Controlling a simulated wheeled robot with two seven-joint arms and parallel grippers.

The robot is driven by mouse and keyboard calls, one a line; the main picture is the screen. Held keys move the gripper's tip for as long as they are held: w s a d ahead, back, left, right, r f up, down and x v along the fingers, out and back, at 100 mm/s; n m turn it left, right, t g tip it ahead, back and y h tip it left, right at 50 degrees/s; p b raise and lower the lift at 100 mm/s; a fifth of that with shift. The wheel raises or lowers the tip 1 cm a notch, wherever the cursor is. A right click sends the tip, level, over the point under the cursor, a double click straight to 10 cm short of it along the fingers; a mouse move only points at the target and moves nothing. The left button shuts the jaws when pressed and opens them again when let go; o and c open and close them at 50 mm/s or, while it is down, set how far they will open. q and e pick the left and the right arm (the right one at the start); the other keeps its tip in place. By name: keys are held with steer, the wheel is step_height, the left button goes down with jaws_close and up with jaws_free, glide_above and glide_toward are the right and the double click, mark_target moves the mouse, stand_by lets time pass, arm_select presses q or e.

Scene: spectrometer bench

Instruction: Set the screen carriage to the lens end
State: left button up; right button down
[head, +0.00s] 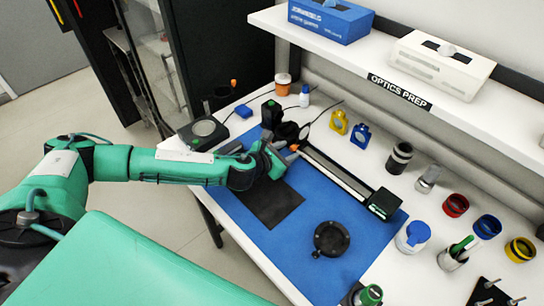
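A long dark optical rail (335,172) with a pale edge lies diagonally on the blue mat. A black block (384,203) with a small green mark sits at its near right end. My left gripper (285,160) is low at the rail's far left end, beside a small orange part (294,148). My own wrist covers much of that end, so I cannot tell whether the fingers touch anything or how far they are open. I cannot pick out the screen carriage with certainty; it may be hidden there. My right gripper does not show.
The blue mat (300,220) holds a dark square sheet (268,205) and a round black disc (331,238). Yellow and blue holders (360,136), several cylinders and coloured rings stand right of the rail. A shelf (400,78) labelled OPTICS PREP overhangs the back.

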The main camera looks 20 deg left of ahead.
arm_select(q)
steer(key=b+v, duration=0.2)
steer(key=v, duration=1)
steer(key=shift+s+a+r, duration=0.15)
steer(key=shift+s+r, duration=0.05)
steer(key=shift+s, duration=0.2)
